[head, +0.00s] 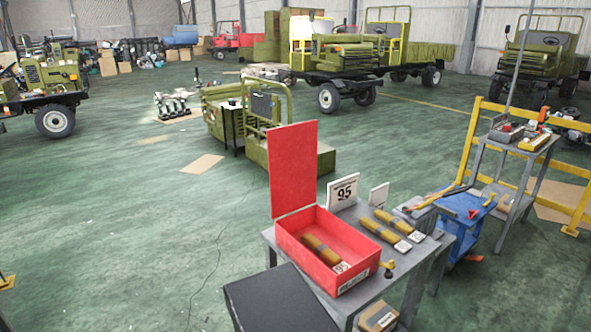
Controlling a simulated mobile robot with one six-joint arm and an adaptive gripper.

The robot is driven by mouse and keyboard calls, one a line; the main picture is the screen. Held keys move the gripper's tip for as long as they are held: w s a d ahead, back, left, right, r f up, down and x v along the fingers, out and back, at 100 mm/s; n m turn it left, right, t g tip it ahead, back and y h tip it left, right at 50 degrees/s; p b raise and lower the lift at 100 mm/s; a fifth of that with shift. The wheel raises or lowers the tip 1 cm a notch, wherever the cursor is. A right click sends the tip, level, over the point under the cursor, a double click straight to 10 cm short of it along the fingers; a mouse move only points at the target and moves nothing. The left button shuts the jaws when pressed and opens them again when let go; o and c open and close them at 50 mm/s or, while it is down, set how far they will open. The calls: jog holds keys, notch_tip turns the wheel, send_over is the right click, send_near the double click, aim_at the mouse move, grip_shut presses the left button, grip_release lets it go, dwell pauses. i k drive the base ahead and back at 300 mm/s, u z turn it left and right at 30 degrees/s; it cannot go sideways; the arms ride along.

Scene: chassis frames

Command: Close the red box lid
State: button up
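A red box (352,284) sits on a grey metal table (395,290) at the lower right of the head view. Its red lid (293,168) stands upright along the box's left side, so the box is open. A brown cylindrical part (320,250) with a white tag marked 95 lies inside the box. My gripper is not visible in this view.
Two brown parts with white tags (392,224) lie to the right of the box, with a sign marked 95 (343,192) behind. A dark flat-topped block (280,300) is at the table's left front. A blue cart (465,222) and yellow rail stand right. Open floor (130,240) lies left.

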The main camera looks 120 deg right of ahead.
aim_at(293, 150)
jog(key=u, duration=0.4)
jog(key=k, duration=0.1)
jog(key=z, duration=2.7)
jog(key=i, duration=2.5)
jog(key=z, duration=0.05)
